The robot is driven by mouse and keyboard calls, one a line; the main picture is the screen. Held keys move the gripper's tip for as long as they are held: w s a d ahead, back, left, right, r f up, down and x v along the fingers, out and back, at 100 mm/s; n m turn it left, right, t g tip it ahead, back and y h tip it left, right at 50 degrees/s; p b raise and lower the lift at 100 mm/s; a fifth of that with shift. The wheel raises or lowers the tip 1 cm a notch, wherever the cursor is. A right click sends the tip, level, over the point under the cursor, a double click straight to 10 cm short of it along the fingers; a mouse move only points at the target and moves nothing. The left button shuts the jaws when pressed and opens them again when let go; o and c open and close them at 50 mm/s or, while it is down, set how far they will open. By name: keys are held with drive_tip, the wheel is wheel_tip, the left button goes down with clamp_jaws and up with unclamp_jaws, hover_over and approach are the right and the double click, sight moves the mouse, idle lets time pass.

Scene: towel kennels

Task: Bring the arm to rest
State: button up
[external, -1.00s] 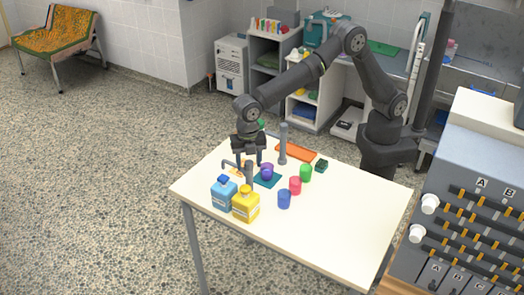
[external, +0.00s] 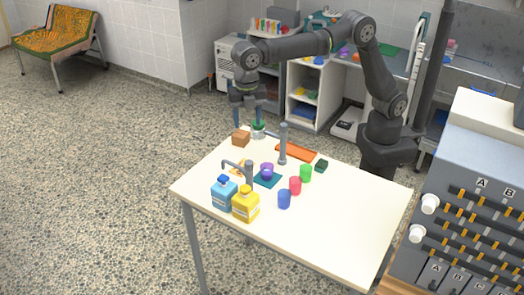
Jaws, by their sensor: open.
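My gripper (external: 249,112) is open and empty, pointing down. It is raised over the far left part of the table (external: 330,220), near a brown box (external: 240,139) and a green-and-white container (external: 258,131). It looks apart from both, though its fingertips are small in this view. My arm reaches out to the left at height, clear of the table. A purple cup (external: 267,171) stands on a teal mat (external: 265,182); what is inside it is hard to make out.
Green (external: 306,173), red (external: 295,186) and blue (external: 284,199) cups stand in a row right of the mat. A blue jug (external: 224,195), a yellow jug (external: 246,206) and a grey post (external: 283,145) stand nearby. An orange tray (external: 296,151) lies behind. The table's right side is clear.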

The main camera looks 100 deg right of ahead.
sight(249, 162)
wheel_tip(249, 162, down, 18)
drive_tip(key=shift+r, duration=0.25)
drive_tip(key=m, duration=0.3)
drive_tip(key=shift+r, duration=0.15)
drive_tip(key=m, duration=0.5)
drive_tip(key=shift+m, duration=0.4)
drive_tip(key=m, duration=0.4)
drive_tip(key=shift+m, duration=2.4)
